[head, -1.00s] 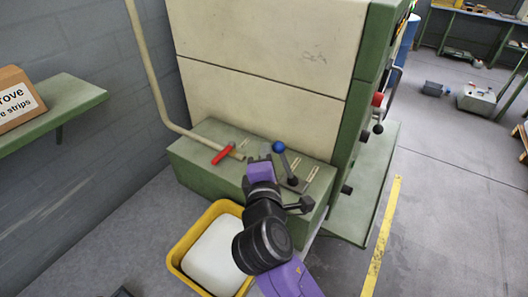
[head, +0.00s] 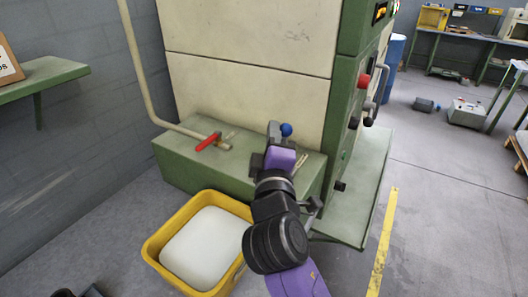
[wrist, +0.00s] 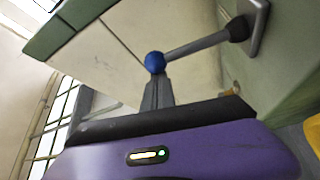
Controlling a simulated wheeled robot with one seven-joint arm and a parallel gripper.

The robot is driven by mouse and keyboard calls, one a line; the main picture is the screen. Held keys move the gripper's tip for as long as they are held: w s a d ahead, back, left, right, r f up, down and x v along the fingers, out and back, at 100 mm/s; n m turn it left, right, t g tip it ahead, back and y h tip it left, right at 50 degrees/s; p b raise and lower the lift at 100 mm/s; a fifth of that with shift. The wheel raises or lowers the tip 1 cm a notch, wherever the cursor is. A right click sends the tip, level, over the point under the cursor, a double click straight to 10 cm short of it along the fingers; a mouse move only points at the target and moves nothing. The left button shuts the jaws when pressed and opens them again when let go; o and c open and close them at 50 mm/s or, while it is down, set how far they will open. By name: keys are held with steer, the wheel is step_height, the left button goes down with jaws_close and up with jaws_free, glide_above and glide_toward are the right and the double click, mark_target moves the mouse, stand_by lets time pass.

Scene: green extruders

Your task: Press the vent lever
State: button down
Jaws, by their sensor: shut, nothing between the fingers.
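A lever with a blue ball knob (head: 286,129) stands on the green base box of the machine. In the head view my gripper hides most of its rod. The wrist view shows the blue ball (wrist: 155,62) and its dark rod running to a mounting plate (wrist: 257,22). My gripper (head: 273,130) is shut and empty, just left of the ball in the head view. In the wrist view the closed fingertips (wrist: 156,84) are at the ball; I cannot tell if they touch. A red-handled lever (head: 208,141) sits farther left at the pipe end.
The beige and green machine (head: 245,90) rises behind the green base box (head: 190,165). A yellow bin (head: 154,252) with white contents stands on the floor in front. A green shelf (head: 45,75) is on the left wall. The floor at right is mostly open.

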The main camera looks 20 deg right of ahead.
mark_target(291, 132)
steer(key=s+m+b, duration=0.1)
steer(key=b, duration=0.1)
steer(key=s+d+m+h+b, duration=0.1)
steer(key=m+b, duration=0.1)
steer(key=b, duration=0.1)
steer(key=s+d+f+m+t+h+b, duration=0.1)
steer(key=b, duration=0.2)
steer(key=shift+s+d+m, duration=0.15)
steer(key=shift+d+m, duration=0.05)
steer(key=shift+m, duration=0.1)
steer(key=shift+s+d+r+m+h+b, duration=0.25)
steer(key=shift+m+b, duration=0.25)
steer(key=shift+b, duration=0.3)
steer(key=shift+f, duration=0.1)
